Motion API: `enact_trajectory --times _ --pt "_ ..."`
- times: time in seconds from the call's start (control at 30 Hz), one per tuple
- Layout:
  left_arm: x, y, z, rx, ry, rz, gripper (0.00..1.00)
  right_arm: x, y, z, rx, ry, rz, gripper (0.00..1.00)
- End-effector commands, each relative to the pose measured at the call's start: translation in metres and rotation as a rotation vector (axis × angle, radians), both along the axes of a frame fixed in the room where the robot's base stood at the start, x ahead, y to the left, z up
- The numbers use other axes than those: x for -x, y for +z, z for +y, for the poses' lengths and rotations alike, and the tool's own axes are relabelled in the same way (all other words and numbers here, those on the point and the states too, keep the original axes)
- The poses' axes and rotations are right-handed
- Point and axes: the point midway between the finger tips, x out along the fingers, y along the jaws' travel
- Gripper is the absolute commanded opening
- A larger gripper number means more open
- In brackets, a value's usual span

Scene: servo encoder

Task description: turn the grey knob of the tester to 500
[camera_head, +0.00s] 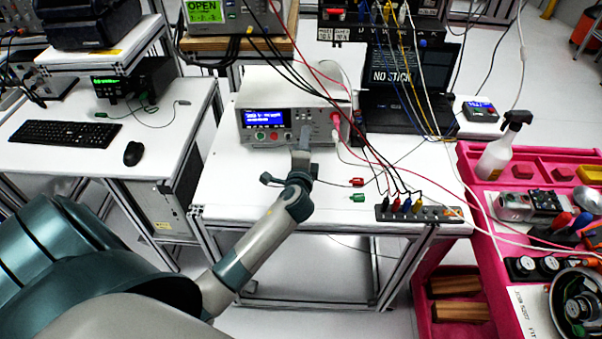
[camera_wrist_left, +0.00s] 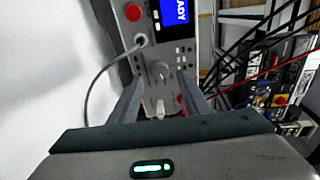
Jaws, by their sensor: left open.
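The tester (camera_head: 322,108) is a light grey box with a lit blue screen (camera_head: 264,118), standing on the white table. Its front panel also shows in the left wrist view (camera_wrist_left: 173,49). The grey knob (camera_wrist_left: 161,70) sits on that panel, below the screen in the wrist view. My left gripper (camera_head: 302,140) reaches to the tester's front. In the wrist view its two fingers (camera_wrist_left: 160,82) are apart, on either side of the knob, with gaps visible. In the head view the gripper seems to cover the knob. The knob's exact setting is too small to read. My right gripper is not in view.
A white cable plugs into the panel beside the knob. Red and black leads (camera_head: 375,170) hang across the tester's right side down to a terminal strip (camera_head: 420,214). A laptop (camera_head: 392,75) stands at the right. The table's front left is clear.

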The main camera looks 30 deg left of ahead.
Motion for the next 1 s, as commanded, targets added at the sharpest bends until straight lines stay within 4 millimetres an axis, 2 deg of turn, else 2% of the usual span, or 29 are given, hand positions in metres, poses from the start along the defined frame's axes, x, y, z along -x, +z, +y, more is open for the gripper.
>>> enact_trajectory --times 0.4,0.6,0.8,1.0 --pt "0.075 0.007 -0.041 0.003 -0.002 0.001 0.43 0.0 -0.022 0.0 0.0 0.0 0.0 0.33" --pt "0.103 0.012 -0.056 0.002 -0.002 0.001 0.43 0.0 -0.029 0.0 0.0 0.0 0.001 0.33" --pt "0.117 0.015 -0.064 0.001 -0.002 0.001 0.43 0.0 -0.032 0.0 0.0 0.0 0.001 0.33" --pt "0.119 0.017 -0.065 -0.001 -0.001 0.0 0.43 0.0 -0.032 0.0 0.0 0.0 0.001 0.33"
